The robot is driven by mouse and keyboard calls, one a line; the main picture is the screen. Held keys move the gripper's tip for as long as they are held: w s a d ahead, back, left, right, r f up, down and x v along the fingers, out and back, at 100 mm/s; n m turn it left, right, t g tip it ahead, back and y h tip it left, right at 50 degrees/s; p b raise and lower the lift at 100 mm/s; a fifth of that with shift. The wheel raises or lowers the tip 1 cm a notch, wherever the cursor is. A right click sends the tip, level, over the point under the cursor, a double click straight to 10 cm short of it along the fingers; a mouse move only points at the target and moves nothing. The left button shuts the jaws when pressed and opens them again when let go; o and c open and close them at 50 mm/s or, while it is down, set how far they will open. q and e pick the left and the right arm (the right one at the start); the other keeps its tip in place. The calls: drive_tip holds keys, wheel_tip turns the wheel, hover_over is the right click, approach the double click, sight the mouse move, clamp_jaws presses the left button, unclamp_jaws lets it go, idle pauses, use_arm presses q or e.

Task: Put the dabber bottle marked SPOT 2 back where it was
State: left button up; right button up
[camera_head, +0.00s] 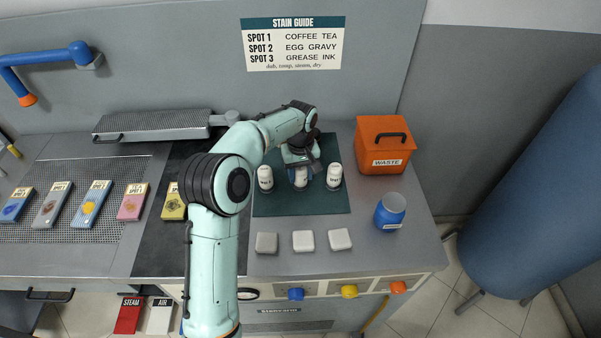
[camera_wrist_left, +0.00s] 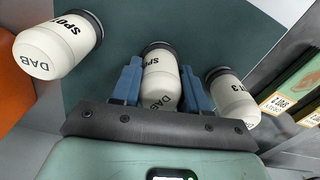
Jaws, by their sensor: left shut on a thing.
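Three white dabber bottles with dark collars are in a row at the dark green mat (camera_head: 300,204). My left gripper (camera_head: 302,170) is shut on the middle bottle (camera_head: 301,183), its blue fingers on both sides. In the left wrist view this held bottle (camera_wrist_left: 160,80) shows "SPO" and "DAB"; its number is hidden. The bottle marked "T 3" (camera_wrist_left: 232,97) is apart from it, at the left in the head view (camera_head: 265,178). The third bottle (camera_wrist_left: 60,45) is at the right in the head view (camera_head: 334,177). I cannot tell whether the held bottle touches the mat.
An orange WASTE bin (camera_head: 384,150) and a blue jar (camera_head: 390,211) stand right of the mat. Three pale pads (camera_head: 303,241) lie in front. Several labelled packets (camera_head: 132,202) lie on the mesh at left. A STAIN GUIDE sign (camera_head: 293,44) hangs behind.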

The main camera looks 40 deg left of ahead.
use_arm(q)
drive_tip(key=shift+f, duration=0.15)
drive_tip(key=o, duration=1.1)
drive_tip(key=shift+c, duration=0.2)
wheel_tip(320, 180, up, 12)
drive_tip(key=shift+r+p, duration=0.15)
drive_tip(key=shift+p, duration=0.85)
use_arm(e)
drive_tip(key=w+r, duration=0.2)
drive_tip(key=shift+w+r, duration=0.35)
use_arm(q)
drive_tip(key=shift+s, duration=0.1)
use_arm(e)
drive_tip(key=shift+s, duration=0.1)
